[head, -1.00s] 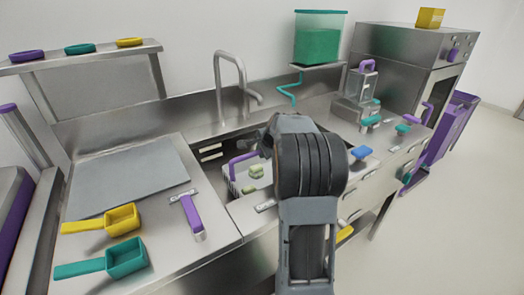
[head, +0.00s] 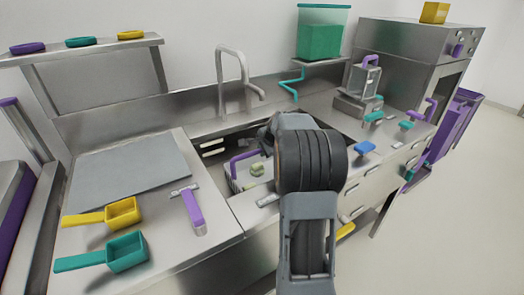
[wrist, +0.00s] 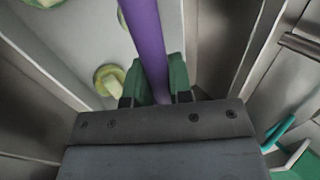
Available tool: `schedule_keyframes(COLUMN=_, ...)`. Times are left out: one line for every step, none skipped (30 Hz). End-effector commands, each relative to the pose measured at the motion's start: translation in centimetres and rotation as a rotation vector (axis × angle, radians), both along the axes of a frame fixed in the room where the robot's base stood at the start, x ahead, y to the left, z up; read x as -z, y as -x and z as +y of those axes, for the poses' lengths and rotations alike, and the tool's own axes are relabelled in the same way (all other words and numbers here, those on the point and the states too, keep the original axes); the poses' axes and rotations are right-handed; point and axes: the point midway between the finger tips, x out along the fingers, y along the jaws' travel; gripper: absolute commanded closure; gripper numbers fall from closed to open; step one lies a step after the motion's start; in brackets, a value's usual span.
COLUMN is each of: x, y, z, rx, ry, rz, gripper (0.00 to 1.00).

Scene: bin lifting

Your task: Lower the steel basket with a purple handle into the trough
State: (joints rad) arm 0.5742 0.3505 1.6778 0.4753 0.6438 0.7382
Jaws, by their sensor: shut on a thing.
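The steel basket (head: 236,184) with a purple handle (head: 237,159) is in the sink opening, partly hidden behind my arm in the head view. Pale green pieces (head: 257,169) lie in it. In the wrist view the purple handle (wrist: 148,36) runs between the green fingertips of my gripper (wrist: 160,81), which is shut on it. The basket's pale floor (wrist: 75,50) with green pieces (wrist: 108,79) shows below. The trough (head: 210,165) is the recess around the basket. I cannot tell whether the basket touches the trough's bottom.
A faucet (head: 232,85) stands behind the trough. Yellow (head: 122,212) and teal (head: 126,251) scoops and a purple-handled tool (head: 193,210) lie on the left counter. A teal hooked pipe (head: 291,82) hangs under the green tank (head: 321,42).

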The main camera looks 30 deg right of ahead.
Motion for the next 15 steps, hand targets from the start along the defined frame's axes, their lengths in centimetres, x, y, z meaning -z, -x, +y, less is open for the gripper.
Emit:
schedule_keyframes(x=-0.05, y=-0.04, z=-0.02, rx=0.001, ry=0.001, rz=-0.003, gripper=1.0)
schedule_keyframes(x=-0.01, y=-0.04, z=-0.02, rx=0.001, ry=0.001, rz=-0.003, gripper=1.0)
schedule_keyframes(x=0.06, y=-0.04, z=-0.02, rx=0.001, ry=0.001, rz=-0.003, gripper=1.0)
schedule_keyframes(x=0.12, y=-0.04, z=-0.02, rx=0.001, ry=0.001, rz=-0.003, gripper=1.0)
schedule_keyframes(x=0.17, y=-0.04, z=-0.02, rx=0.001, ry=0.001, rz=-0.003, gripper=1.0)
schedule_keyframes(x=0.25, y=-0.03, z=-0.02, rx=0.001, ry=0.001, rz=-0.003, gripper=1.0)
schedule_keyframes(x=0.32, y=-0.03, z=-0.02, rx=0.001, ry=0.001, rz=-0.003, gripper=1.0)
schedule_keyframes(x=0.38, y=-0.04, z=-0.02, rx=0.001, ry=0.001, rz=-0.003, gripper=1.0)
schedule_keyframes(x=0.46, y=-0.03, z=-0.02, rx=0.001, ry=0.001, rz=-0.003, gripper=1.0)
schedule_keyframes(x=0.52, y=-0.03, z=-0.02, rx=0.001, ry=0.001, rz=-0.003, gripper=1.0)
schedule_keyframes(x=0.58, y=-0.03, z=-0.02, rx=0.001, ry=0.001, rz=-0.003, gripper=1.0)
schedule_keyframes(x=0.66, y=-0.03, z=-0.02, rx=0.001, ry=0.001, rz=-0.003, gripper=1.0)
schedule_keyframes(x=0.72, y=-0.03, z=-0.02, rx=0.001, ry=0.001, rz=-0.003, gripper=1.0)
schedule_keyframes(x=0.78, y=-0.04, z=-0.02, rx=0.001, ry=0.001, rz=-0.003, gripper=1.0)
schedule_keyframes(x=0.85, y=-0.04, z=-0.02, rx=0.001, ry=0.001, rz=-0.003, gripper=1.0)
